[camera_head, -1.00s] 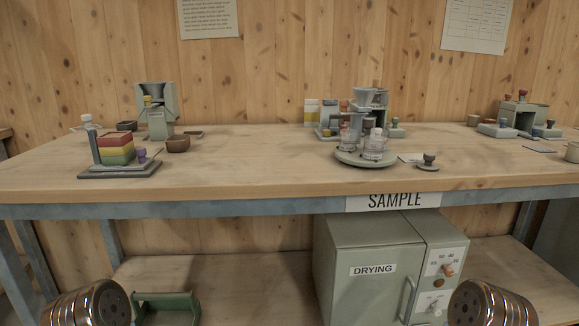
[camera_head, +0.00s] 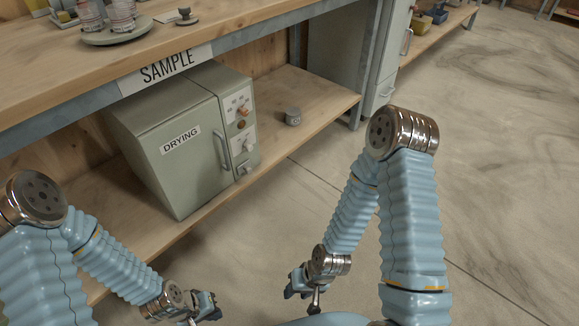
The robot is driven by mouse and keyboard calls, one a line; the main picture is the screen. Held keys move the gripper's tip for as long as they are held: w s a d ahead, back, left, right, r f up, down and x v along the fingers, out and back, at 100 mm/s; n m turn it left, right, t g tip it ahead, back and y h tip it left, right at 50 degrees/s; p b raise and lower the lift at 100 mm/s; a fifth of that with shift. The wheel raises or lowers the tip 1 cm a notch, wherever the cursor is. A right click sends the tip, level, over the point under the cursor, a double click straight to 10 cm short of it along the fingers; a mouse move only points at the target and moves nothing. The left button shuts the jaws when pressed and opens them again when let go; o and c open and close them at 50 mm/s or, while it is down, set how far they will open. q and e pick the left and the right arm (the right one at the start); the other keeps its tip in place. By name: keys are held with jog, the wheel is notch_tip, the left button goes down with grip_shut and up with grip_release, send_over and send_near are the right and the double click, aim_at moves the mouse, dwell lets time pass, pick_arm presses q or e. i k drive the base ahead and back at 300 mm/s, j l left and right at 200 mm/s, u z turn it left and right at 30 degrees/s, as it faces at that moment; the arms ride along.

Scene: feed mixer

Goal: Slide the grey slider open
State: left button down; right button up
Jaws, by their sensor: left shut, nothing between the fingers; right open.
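I cannot pick out a grey slider in the head view. My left gripper (camera_head: 207,312) is low in the picture, left of centre, shut and empty, partly cut off by the bottom edge. My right gripper (camera_head: 299,288) is low and near the centre, open and empty. Both grippers are over the floor in front of the bench, apart from everything on it.
A bench (camera_head: 233,37) labelled SAMPLE runs across the upper left. A round tray (camera_head: 118,35) with jars sits on top. Open floor (camera_head: 490,150) lies to the right.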

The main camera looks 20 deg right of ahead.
aim_at(246, 165)
jog(key=z, duration=0.15)
jog(key=i+l+u, duration=0.4)
jog(key=l, duration=0.25)
jog(key=i+l+u, duration=0.25)
jog(key=l, duration=0.1)
